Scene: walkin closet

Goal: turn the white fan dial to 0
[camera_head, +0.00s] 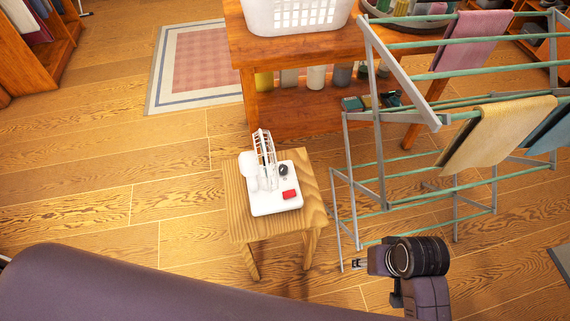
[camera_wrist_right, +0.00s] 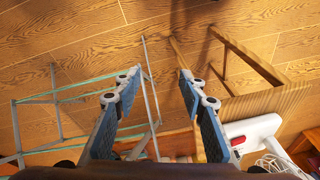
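The white fan (camera_head: 275,203) sits on a small wooden stool (camera_head: 240,222) in the head view. Its base carries a dark round dial (camera_head: 283,170) and a red block (camera_head: 290,194); the dial's setting is too small to read. My right gripper (camera_head: 357,264) is to the right of and nearer than the stool, apart from the fan. In the right wrist view my right gripper (camera_wrist_right: 159,78) is open and empty. Part of the fan (camera_wrist_right: 252,131) shows there at the right, partly behind a finger. My left gripper is not in view.
A drying rack (camera_head: 380,150) with hanging cloths stands right of the stool, close to my right gripper. A wooden table (camera_head: 300,50) with a white basket (camera_head: 297,27) stands behind the stool. The floor left of the stool is clear up to a rug (camera_head: 195,65).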

